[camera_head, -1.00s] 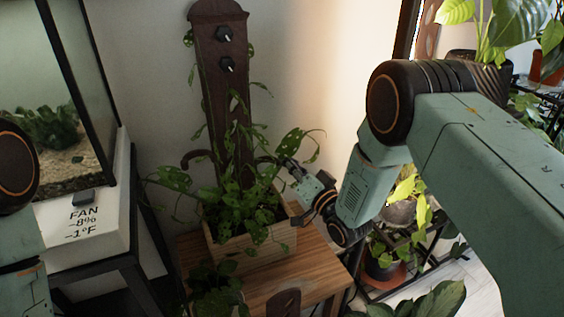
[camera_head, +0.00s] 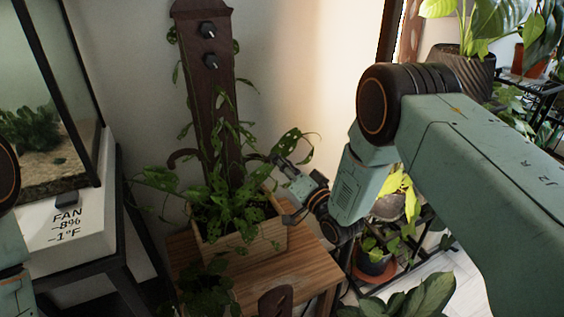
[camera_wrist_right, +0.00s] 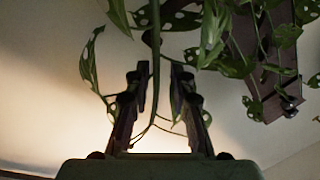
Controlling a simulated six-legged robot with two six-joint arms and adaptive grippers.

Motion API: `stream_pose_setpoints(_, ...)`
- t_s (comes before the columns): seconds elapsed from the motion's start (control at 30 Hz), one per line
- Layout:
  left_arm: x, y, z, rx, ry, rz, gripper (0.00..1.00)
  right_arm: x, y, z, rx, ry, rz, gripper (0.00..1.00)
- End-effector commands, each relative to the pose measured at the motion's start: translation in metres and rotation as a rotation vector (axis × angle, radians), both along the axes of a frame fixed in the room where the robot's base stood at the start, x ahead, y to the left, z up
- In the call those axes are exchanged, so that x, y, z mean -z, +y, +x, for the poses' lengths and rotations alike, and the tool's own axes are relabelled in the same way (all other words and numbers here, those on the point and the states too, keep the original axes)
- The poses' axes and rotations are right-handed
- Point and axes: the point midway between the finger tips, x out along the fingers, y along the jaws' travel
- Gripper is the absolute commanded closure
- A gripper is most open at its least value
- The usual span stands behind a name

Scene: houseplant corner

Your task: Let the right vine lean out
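A potted vine with holed leaves (camera_head: 232,205) grows in a wooden planter (camera_head: 245,243) in front of a tall dark wooden board (camera_head: 205,100). A right-hand stem with leaves (camera_head: 296,140) leans out beside the board. My right gripper (camera_head: 283,190) is at the right side of the plant. In the right wrist view its two fingers (camera_wrist_right: 159,98) are apart, and a thin green stem (camera_wrist_right: 155,45) hangs in line with the gap. I cannot tell whether the fingers touch it. My left gripper is out of view.
The planter stands on a wooden table (camera_head: 305,270). Two dark knobs (camera_head: 209,30) are on the board. A glass tank (camera_head: 45,100) stands at left, and more potted plants (camera_head: 375,258) stand at right. A small plant (camera_head: 208,290) is in front of the planter.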

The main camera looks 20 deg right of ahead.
Motion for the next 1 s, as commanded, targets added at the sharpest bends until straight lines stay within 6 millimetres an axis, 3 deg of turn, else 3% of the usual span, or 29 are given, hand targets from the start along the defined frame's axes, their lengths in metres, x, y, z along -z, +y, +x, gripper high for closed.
stream_pose_setpoints(0.47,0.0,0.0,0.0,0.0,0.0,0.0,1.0,0.001,-0.004,-0.008,0.001,0.0,-0.001,0.69)
stream_pose_setpoints(1.0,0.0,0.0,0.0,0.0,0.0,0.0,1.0,0.015,-0.036,-0.099,0.003,0.001,0.001,0.69)
